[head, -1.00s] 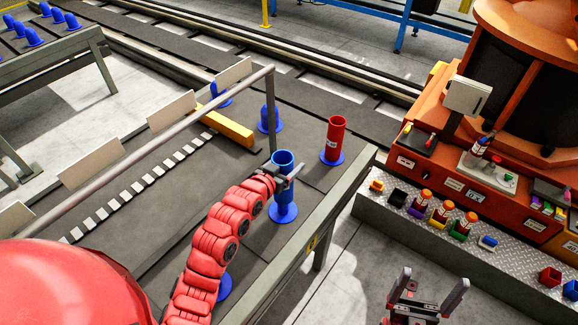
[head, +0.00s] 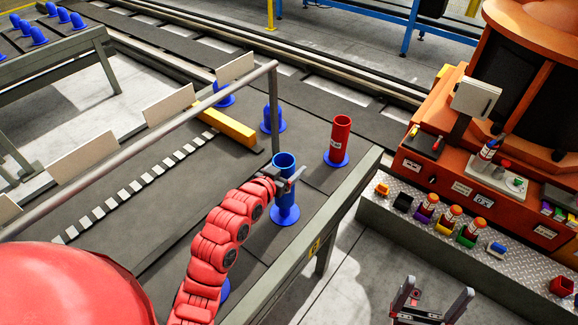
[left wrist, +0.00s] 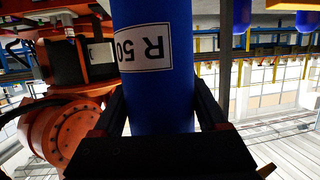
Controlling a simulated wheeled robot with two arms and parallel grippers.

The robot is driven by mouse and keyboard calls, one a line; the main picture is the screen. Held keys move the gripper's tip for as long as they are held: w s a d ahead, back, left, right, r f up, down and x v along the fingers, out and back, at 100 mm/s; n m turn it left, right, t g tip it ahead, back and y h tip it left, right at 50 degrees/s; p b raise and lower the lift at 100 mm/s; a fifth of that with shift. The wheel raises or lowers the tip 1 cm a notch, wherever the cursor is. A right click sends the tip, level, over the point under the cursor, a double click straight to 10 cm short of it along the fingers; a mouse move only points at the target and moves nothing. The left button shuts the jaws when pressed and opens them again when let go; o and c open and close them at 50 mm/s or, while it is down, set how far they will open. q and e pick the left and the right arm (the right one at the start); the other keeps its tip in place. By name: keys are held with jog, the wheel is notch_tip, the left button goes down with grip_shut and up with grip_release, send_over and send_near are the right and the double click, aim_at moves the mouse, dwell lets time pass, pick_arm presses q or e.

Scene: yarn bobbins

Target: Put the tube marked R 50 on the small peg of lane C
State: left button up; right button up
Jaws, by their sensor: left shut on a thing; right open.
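The blue tube marked R 50 (head: 284,163) is upright with its open end up. My left gripper (head: 290,181) is shut on it, and its label shows large in the left wrist view (left wrist: 146,48). A blue round base (head: 285,216) is directly below the tube. The tube and my fingers hide the peg, so I cannot tell whether the tube is seated or held just above. Other blue pegs (head: 271,119) stand farther back on the dark table. My right gripper (head: 431,298) is open and empty at the lower right.
A red tube (head: 340,140) stands on a blue base to the right. A grey rail (head: 170,135) with an upright post passes close behind the held tube. A yellow block (head: 228,125) lies left. The orange machine (head: 460,185) and a shelf with small bobbins are at right.

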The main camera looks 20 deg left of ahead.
pick_arm(q)
jog(key=shift+f+b, duration=1.95)
jog(key=shift+f, duration=1.3)
jog(key=o, duration=1.3)
jog(key=shift+s, duration=0.1)
jog(key=p+v, duration=0.5)
jog(key=v, duration=1.2)
jog(key=shift+s+r, duration=0.1)
jog(key=shift+a, duration=0.1)
